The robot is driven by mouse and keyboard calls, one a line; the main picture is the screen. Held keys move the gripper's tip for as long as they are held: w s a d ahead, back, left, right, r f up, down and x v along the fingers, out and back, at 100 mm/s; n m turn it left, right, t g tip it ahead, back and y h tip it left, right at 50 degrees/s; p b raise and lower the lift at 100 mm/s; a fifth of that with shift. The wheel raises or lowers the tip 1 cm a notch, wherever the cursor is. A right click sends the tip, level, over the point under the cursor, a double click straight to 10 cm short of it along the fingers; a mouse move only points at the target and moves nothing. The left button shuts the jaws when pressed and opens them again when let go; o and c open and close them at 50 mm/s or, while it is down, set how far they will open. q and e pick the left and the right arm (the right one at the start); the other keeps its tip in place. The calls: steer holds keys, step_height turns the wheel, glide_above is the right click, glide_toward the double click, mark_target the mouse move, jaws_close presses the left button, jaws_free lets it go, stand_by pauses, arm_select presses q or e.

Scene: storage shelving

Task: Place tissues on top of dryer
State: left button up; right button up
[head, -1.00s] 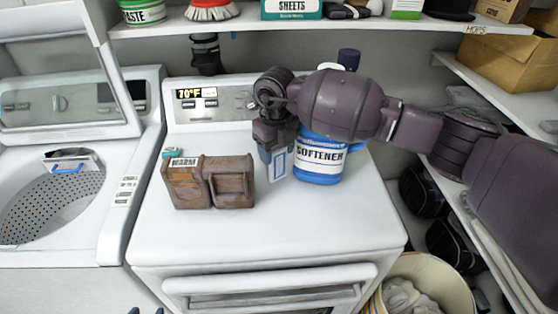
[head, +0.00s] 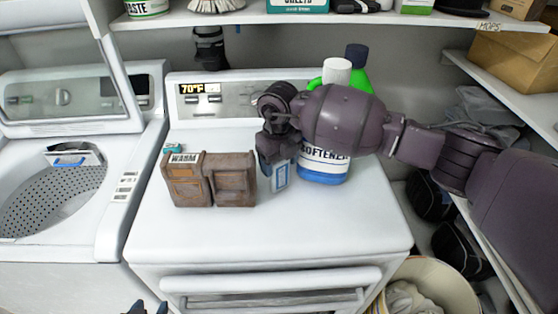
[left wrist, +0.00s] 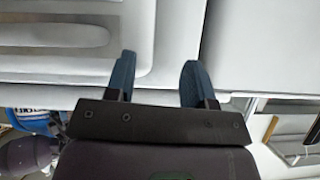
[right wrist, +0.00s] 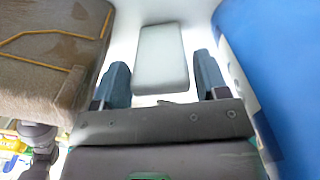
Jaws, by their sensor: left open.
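A small white pack with a blue outline (head: 281,176), which looks like the tissues, stands on the dryer top (head: 330,225) between a brown box and the softener bottle (head: 325,165). My right gripper (head: 278,150) is at it from above. In the right wrist view a pale block (right wrist: 160,60) lies between my right fingers (right wrist: 163,82), with narrow gaps seen on both sides. The fingers look apart. My left gripper (head: 147,308) barely shows at the bottom edge. In the left wrist view its fingers (left wrist: 155,80) are apart and empty, facing a white appliance.
The brown box (head: 210,180) marked "WARM" stands left of the pack. A green bottle (head: 357,68) is behind the softener. The open washer (head: 60,190) is at left, shelves (head: 420,18) above and right, a basket (head: 435,275) below right. The dryer's front top is clear.

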arm_select(q)
steer(key=shift+r, duration=0.1)
arm_select(e)
steer(key=shift+r+p, duration=0.3)
step_height(320, 180, up, 4)
steer(key=shift+r+p, duration=0.25)
steer(key=shift+p, duration=0.75)
arm_select(q)
steer(key=shift+s+r, duration=0.4)
steer(key=shift+r, duration=0.15)
arm_select(e)
step_height(320, 180, up, 7)
